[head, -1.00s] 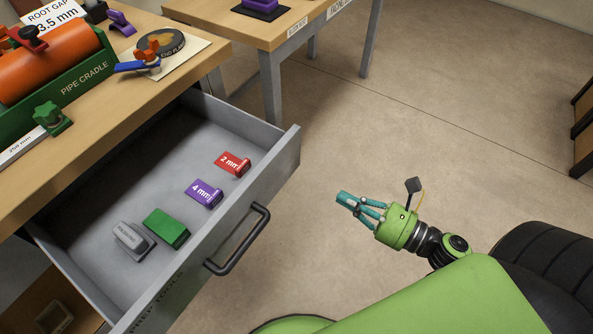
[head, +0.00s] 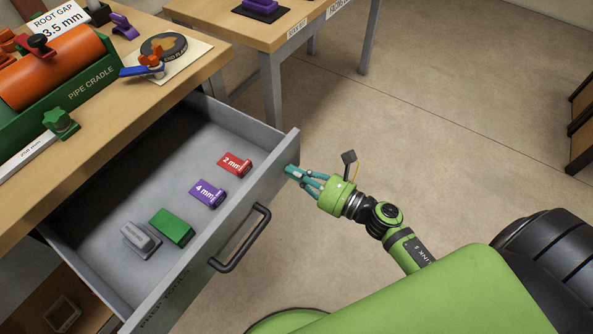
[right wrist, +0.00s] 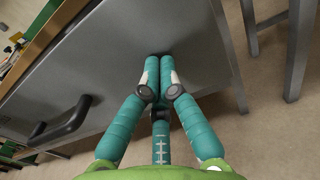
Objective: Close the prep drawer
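The grey prep drawer (head: 228,226) stands pulled out from under the wooden bench, with a black bar handle (head: 243,238) on its front. In it lie a red 2 mm piece (head: 235,164), a purple 4 mm piece (head: 207,192), a green block (head: 172,227) and a grey block (head: 141,238). My right gripper (head: 290,171) has its teal fingers together, with nothing seen between them. Its tips are at the drawer front near the far right end; the right wrist view shows the fingertips (right wrist: 158,62) against or very near the grey panel. My left gripper is out of view.
The bench top holds an orange pipe (head: 52,70) in a green pipe cradle (head: 88,95), a black tape roll (head: 163,46) and a blue-and-orange clamp (head: 146,67). A second table (head: 236,27) stands behind. The floor right of the drawer is clear.

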